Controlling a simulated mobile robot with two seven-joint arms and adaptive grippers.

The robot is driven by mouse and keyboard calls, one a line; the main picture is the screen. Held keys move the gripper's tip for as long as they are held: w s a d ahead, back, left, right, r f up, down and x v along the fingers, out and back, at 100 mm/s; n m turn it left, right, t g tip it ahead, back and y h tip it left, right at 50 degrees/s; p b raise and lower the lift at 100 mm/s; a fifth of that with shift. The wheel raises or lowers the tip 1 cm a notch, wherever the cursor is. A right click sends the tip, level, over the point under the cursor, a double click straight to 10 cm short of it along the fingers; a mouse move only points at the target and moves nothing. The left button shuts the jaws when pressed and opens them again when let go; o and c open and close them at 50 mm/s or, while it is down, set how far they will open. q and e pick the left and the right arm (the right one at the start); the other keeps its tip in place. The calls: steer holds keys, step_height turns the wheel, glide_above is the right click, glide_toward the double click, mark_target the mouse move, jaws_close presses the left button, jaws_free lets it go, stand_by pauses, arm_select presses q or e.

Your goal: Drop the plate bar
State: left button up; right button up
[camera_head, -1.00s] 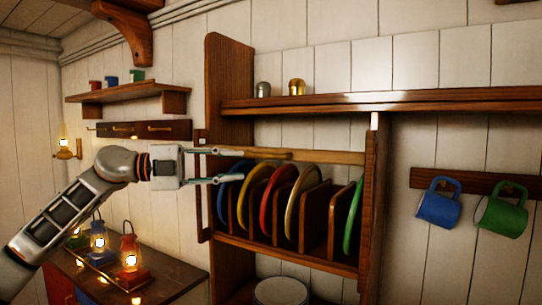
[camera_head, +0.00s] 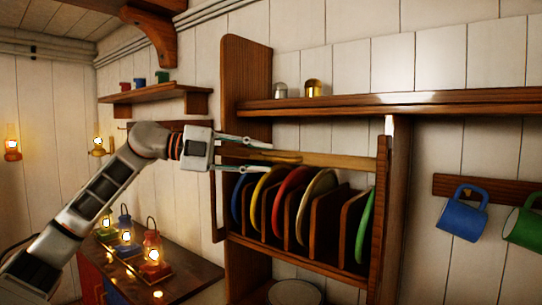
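The plate bar (camera_head: 340,161) is a light wooden rail across the upper front of the plate rack (camera_head: 300,257), above the plates' middles. Blue (camera_head: 238,196), yellow (camera_head: 258,197), red (camera_head: 285,205), tan (camera_head: 312,208) and green (camera_head: 364,226) plates stand upright between wooden dividers. My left gripper (camera_head: 270,156) is at the bar's left part, fingers pointing right. Its fingers are apart, one above and one below the bar's height. I see no clear contact with the bar. My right gripper is not in view.
A shelf (camera_head: 430,107) with two small shakers runs above the rack. Blue (camera_head: 463,214) and green (camera_head: 524,226) mugs hang at the right. Lit lanterns (camera_head: 151,248) stand on a cabinet at lower left, below my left arm.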

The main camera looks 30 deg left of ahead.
arm_select(q)
steer(key=shift+x, duration=1.1)
steer(key=shift+w+d, duration=0.2)
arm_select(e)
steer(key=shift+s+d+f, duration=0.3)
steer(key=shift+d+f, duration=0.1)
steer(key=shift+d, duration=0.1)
arm_select(q)
jaws_close()
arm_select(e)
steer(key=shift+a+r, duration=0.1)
arm_select(q)
steer(key=shift+f, duration=0.2)
